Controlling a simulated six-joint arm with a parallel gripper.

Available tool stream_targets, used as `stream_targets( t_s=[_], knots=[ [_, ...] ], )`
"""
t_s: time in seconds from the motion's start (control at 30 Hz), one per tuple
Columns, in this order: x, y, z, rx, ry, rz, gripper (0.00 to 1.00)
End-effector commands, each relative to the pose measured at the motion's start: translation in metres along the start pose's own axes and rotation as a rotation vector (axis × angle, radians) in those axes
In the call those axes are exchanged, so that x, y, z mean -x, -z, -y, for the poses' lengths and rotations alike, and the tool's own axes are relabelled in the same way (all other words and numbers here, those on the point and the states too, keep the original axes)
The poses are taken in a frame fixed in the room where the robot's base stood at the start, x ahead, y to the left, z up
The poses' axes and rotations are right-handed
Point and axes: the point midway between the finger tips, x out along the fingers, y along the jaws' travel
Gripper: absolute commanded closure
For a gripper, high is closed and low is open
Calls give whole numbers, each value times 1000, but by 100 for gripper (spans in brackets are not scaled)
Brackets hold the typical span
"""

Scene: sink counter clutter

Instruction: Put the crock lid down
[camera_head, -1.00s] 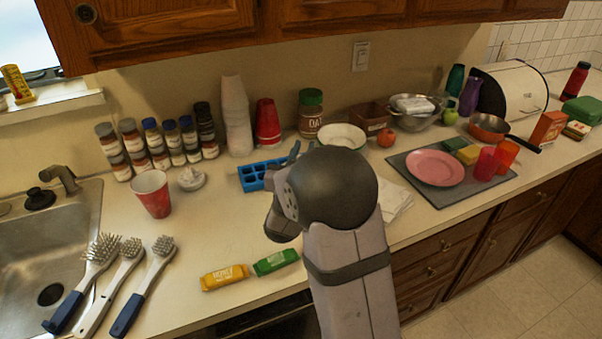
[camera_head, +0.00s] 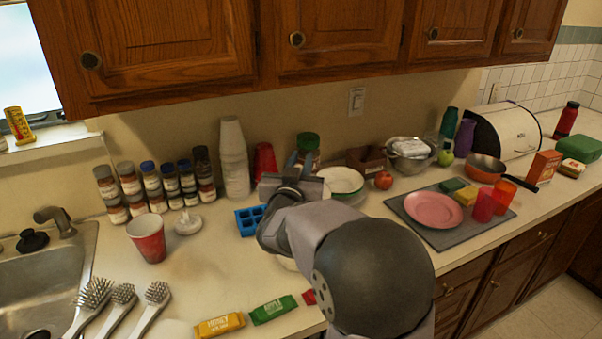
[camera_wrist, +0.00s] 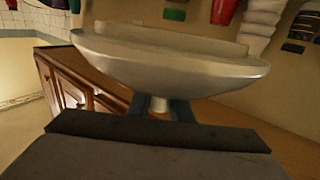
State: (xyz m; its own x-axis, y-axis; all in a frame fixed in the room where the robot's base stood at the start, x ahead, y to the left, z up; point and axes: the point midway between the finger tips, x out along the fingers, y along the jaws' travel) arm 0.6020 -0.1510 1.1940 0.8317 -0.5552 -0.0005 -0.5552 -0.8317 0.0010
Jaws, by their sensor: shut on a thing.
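The crock lid (camera_wrist: 170,68) is a pale, shallow, rounded lid with a raised inner rim and a small knob. It fills the middle of the wrist view, which is upside down. My gripper (camera_wrist: 159,108) is shut on the knob, one dark finger on each side. The lid appears held level, knob up. In the head view my gripper (camera_head: 298,168) is in front of the back wall, near the blue tray, and my arm covers most of that area. The wrist view shows no surface touching the lid.
A blue tray (camera_head: 249,221), a red cup (camera_head: 147,238) and a small white dish (camera_head: 188,222) are left of my arm. A green-rimmed bowl (camera_head: 343,180) is close on the right. Bare counter (camera_head: 205,265) lies at front left. Upper cabinets (camera_head: 190,50) hang above.

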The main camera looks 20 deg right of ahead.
Motion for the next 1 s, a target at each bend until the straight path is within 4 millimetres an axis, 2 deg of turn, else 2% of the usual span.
stream_targets(
  t_s=[0.37,0.77,1.0],
  knots=[
    [0,21,0,-2,-1,-4,100],
    [0,19,0,-2,-1,-4,100],
    [0,4,0,-2,-1,-4,100]
  ],
)
